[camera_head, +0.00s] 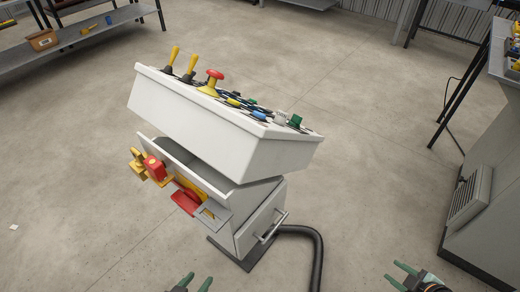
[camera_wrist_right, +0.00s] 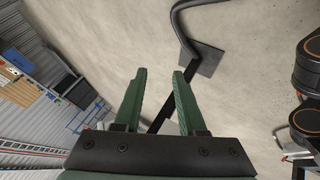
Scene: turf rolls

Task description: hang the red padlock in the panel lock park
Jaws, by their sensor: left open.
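A white control console (camera_head: 215,120) stands in the middle of the head view. A red block that looks like the red padlock (camera_head: 154,168) is at the left of its front, among yellow parts (camera_head: 138,163). Whether it hangs there or rests on something is too small to tell. Another red piece (camera_head: 185,202) sits lower right of it, beside a grey ledge. I cannot make out which part is the lock park. My left gripper (camera_head: 195,282) is open and empty at the bottom edge, below the console. My right gripper (camera_head: 400,274) is open and empty at lower right; its parted green fingers show in the wrist view (camera_wrist_right: 160,75).
The console top carries yellow levers (camera_head: 173,55), a red mushroom button (camera_head: 213,77) and several small knobs. A black cable (camera_head: 318,255) runs from its base. A grey bench (camera_head: 490,150) stands at right, a shelf (camera_head: 90,35) at upper left. The floor between is clear.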

